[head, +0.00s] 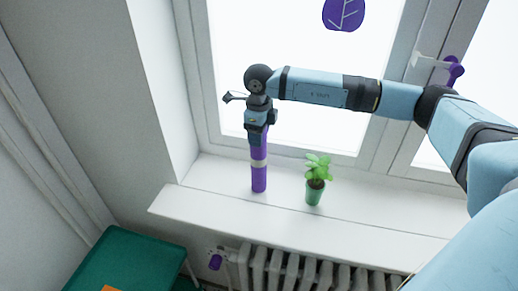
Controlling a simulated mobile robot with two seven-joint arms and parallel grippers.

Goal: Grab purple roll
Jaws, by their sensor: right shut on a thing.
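The purple roll (259,178) stands upright on the white windowsill (215,210), with a pale band around its middle. My right gripper (258,138) comes down from above and is shut on the upper part of the roll. The gripper hides the roll's top end. I cannot tell from this view whether the roll's base touches the sill. My left gripper is not in view.
A small green potted plant (315,187) stands on the sill just right of the roll. A window with pale frames (205,75) is close behind. A radiator (290,268) is below the sill. A green table (125,262) stands at the lower left. The sill's left end is clear.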

